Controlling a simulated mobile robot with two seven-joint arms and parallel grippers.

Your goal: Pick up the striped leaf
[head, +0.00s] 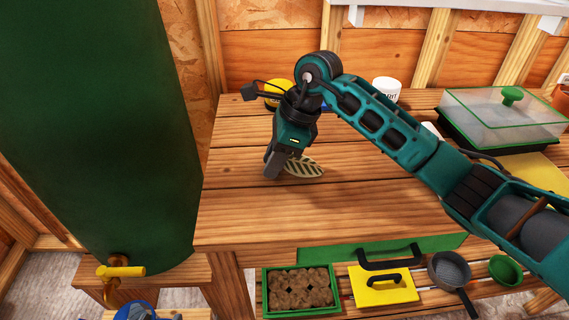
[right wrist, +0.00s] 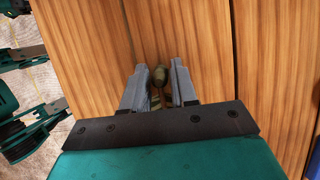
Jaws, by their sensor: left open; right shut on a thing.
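The striped leaf (head: 305,168), pale with dark stripes, shows at the wooden bench top in the head view, sticking out to the right of my right gripper (head: 273,168). The right gripper points down and is shut on the leaf. In the right wrist view an olive end of the leaf (right wrist: 160,76) shows between the two grey fingers of the right gripper (right wrist: 160,80). The rest of it is mostly hidden by the fingers. I cannot tell whether the leaf still touches the bench.
On the bench (head: 225,215) stand a yellow round thing (head: 277,90), a white mug (head: 386,90) and a clear-lidded green tray (head: 505,115). A large green barrel (head: 100,130) with a yellow tap (head: 120,271) stands left. The bench's front left is clear.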

